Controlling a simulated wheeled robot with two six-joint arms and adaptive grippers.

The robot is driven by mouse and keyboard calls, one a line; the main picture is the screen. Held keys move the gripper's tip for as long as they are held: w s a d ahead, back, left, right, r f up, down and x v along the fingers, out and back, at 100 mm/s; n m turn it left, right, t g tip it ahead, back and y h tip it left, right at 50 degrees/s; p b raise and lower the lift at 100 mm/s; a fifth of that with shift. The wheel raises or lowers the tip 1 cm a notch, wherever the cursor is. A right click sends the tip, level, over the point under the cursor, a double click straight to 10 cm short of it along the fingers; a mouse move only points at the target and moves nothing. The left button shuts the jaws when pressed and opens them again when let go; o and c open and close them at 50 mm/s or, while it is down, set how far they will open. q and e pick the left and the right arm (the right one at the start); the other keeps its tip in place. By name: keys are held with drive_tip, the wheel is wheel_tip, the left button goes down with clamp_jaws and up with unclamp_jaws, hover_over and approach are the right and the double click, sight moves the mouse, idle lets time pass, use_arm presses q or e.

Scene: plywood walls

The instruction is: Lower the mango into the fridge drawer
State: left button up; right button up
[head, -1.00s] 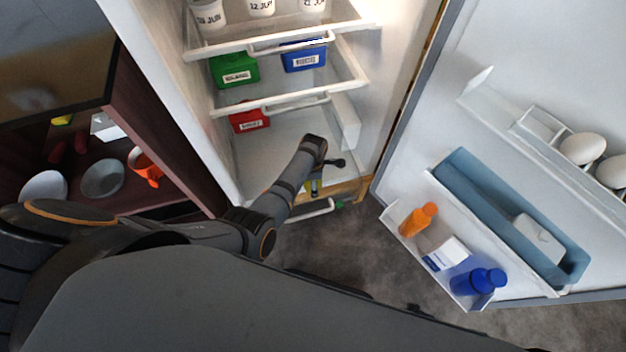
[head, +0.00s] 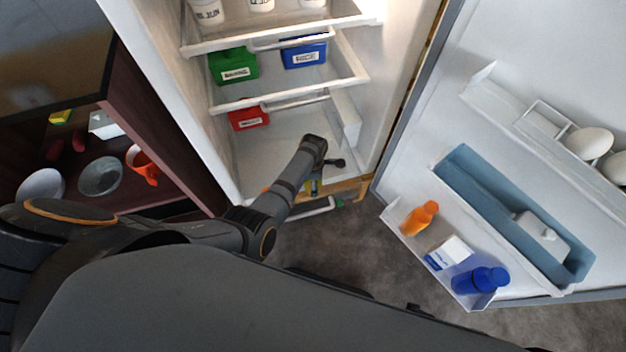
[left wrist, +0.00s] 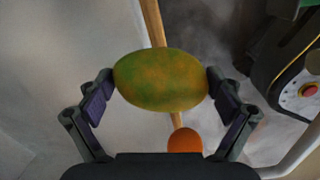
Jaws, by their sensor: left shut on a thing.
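The mango (left wrist: 160,80) is green with orange-yellow patches. In the left wrist view it sits between the two fingers of my left gripper (left wrist: 162,88), which is shut on it at both ends. In the head view the gripper reaches down at the bottom front of the open fridge, and my arm hides most of the mango. The drawer's wooden edge (head: 350,187) shows beside the gripper; it also runs below the mango in the left wrist view (left wrist: 152,25). An orange fruit (left wrist: 185,140) lies lower, near that edge. My right gripper is in neither view.
Fridge shelves above hold a green box (head: 233,66), a blue box (head: 303,54) and a red box (head: 248,117). The open door (head: 440,140) at right carries bottles and eggs. A dark cabinet (head: 150,110) stands left. Grey floor lies in front.

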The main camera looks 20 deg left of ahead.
use_arm(q)
drive_tip(key=o, duration=1.5)
drive_tip(key=shift+c, duration=0.2)
drive_tip(key=shift+r, duration=0.1)
wheel_tip(320, 180, up, 7)
drive_tip(key=shift+s+d+r, duration=0.1)
drive_tip(key=shift+s+r, duration=0.05)
drive_tip(key=shift+r, duration=0.1)
